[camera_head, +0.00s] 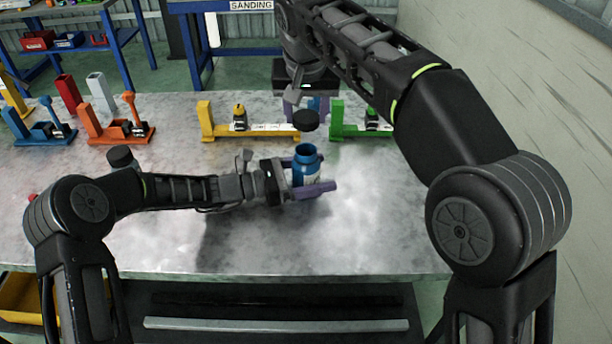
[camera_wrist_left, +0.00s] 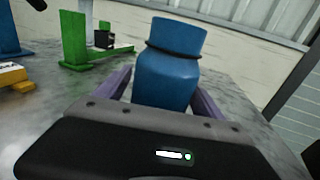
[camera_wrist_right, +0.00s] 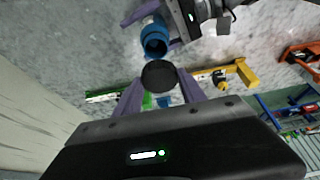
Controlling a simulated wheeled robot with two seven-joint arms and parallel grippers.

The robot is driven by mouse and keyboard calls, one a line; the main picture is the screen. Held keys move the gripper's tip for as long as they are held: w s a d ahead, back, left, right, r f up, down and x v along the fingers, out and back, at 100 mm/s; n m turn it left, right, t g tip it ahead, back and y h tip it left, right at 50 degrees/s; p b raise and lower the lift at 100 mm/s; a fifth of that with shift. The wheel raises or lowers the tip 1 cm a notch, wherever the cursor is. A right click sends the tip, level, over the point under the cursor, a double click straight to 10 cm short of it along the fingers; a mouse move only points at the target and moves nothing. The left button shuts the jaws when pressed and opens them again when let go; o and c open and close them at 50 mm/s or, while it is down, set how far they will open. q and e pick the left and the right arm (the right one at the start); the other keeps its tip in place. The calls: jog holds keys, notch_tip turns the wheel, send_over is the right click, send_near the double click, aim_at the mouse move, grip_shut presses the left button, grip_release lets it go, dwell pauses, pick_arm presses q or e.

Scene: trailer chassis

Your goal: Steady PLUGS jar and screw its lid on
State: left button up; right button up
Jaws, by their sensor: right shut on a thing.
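The blue jar (camera_head: 306,168) stands upright and open-topped on the metal table, with part of a white label showing; the label text is too small to read. My left gripper (camera_head: 312,178) has its purple fingers on either side of the jar. In the left wrist view the jar (camera_wrist_left: 168,75) sits between the fingers with small gaps, so that gripper looks open around it. My right gripper (camera_wrist_right: 160,92) is shut on a round black lid (camera_wrist_right: 159,76). In the head view the lid (camera_head: 306,120) is above the jar and apart from it.
Yellow (camera_head: 205,120) and green (camera_head: 337,119) brackets stand behind the jar. Orange (camera_head: 95,124) and blue (camera_head: 22,128) fixtures stand at the left. A black-topped item (camera_head: 121,157) is partly hidden behind my left arm. The table front right of the jar is clear.

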pick_arm(q)
grip_shut()
dwell(0.7)
